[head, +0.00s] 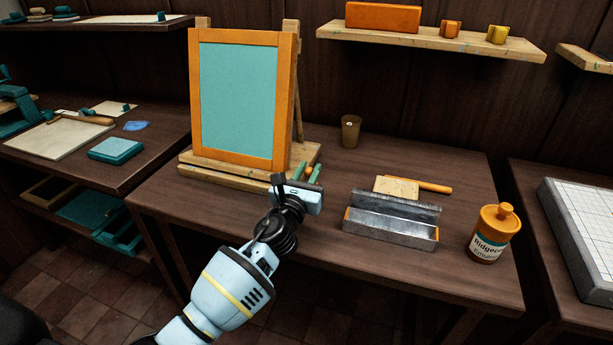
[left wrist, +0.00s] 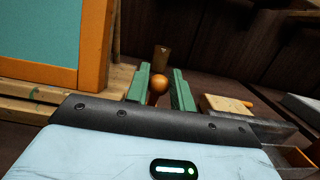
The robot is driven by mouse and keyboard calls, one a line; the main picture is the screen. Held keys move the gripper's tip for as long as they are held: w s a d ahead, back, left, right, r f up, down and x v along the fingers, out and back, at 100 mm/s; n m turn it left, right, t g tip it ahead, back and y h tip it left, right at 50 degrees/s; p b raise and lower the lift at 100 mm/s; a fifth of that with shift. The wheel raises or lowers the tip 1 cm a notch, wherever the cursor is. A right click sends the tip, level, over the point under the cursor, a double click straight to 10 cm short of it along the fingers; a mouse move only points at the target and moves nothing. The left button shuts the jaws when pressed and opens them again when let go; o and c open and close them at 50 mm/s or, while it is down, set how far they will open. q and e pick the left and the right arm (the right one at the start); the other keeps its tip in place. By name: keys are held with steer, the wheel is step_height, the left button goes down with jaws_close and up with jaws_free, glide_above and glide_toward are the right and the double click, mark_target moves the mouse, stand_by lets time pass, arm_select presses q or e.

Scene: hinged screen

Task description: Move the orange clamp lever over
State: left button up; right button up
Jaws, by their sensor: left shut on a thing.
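The hinged screen (head: 240,100) stands upright on its wooden base (head: 225,172), a teal panel in an orange frame; its edge also shows in the left wrist view (left wrist: 95,45). My left gripper (head: 309,172) is at the base's front right corner. In the left wrist view its green fingers (left wrist: 160,88) are shut on the round orange knob (left wrist: 159,84) of the clamp lever. The rest of the lever is hidden behind the fingers and the gripper body. My right gripper is not in view.
A brown cup (head: 351,131) stands behind the gripper. The table's front right is clear.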

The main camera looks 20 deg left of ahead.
arm_select(q)
steer(key=shift+w+r, duration=0.3)
steer(key=shift+w, duration=0.15)
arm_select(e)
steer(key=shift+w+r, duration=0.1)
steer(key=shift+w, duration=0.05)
arm_select(q)
steer(key=shift+w, duration=0.1)
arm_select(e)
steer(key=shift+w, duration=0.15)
arm_select(q)
steer(key=shift+w+r, duration=0.2)
steer(key=shift+w, duration=0.25)
steer(key=o, duration=0.8)
steer(key=shift+f, duration=0.1)
steer(key=shift+o, duration=0.2)
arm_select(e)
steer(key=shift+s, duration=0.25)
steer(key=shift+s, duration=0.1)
